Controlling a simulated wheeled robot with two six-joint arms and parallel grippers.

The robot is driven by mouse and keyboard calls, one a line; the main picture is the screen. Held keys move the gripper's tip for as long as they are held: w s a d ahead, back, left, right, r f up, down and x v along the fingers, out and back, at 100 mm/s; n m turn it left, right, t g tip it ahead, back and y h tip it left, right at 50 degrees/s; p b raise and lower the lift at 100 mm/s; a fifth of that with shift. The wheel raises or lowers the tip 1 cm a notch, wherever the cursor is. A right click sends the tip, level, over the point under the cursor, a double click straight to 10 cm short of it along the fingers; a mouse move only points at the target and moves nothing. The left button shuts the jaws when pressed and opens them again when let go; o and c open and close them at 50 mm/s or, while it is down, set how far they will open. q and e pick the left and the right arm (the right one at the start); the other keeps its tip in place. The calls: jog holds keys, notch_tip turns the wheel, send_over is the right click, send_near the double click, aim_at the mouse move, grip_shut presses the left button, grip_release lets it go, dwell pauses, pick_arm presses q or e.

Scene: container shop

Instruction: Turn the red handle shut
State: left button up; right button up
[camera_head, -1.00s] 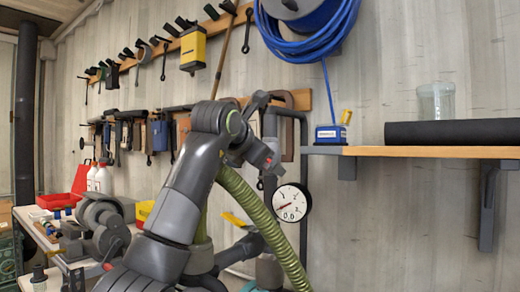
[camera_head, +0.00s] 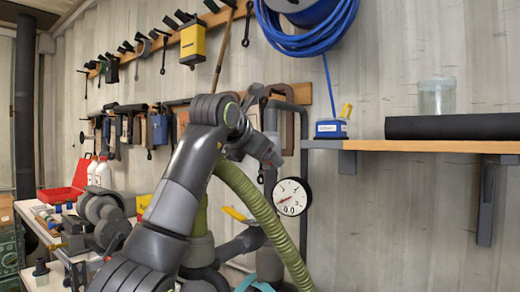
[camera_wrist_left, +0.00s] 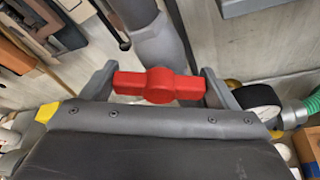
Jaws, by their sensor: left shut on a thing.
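The red handle (camera_wrist_left: 160,85) is a short bar with a round hub, seen in the left wrist view. It lies crosswise over a grey pipe (camera_wrist_left: 160,40). My left gripper (camera_wrist_left: 158,86) has one finger at each end of the bar and is shut on it. In the head view my left gripper (camera_head: 266,152) is up at the grey pipework by the wall, and the handle is hidden there. My right gripper is not in view.
A round white gauge (camera_head: 291,196) sits right of my arm. A ribbed green hose (camera_head: 258,210) runs down beside it. A wooden shelf (camera_head: 430,146) juts out at the right, holding a dark roll (camera_head: 455,128). A cluttered bench (camera_head: 50,235) stands at the lower left.

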pick_arm(q)
jog(key=shift+a+r+n+g+h+p, duration=0.1)
jog(key=shift+n+g+h+p, duration=0.3)
jog(key=shift+n, duration=0.6)
jog(key=shift+w+n+g+h, duration=0.1)
jog(key=shift+n+g+h, duration=0.3)
jog(key=shift+n+h, duration=0.3)
jog(key=shift+n+p, duration=0.3)
jog(key=o, duration=0.9)
jog(key=b+v, duration=0.6)
jog(key=v, duration=1.1)
jog(key=shift+r, duration=0.1)
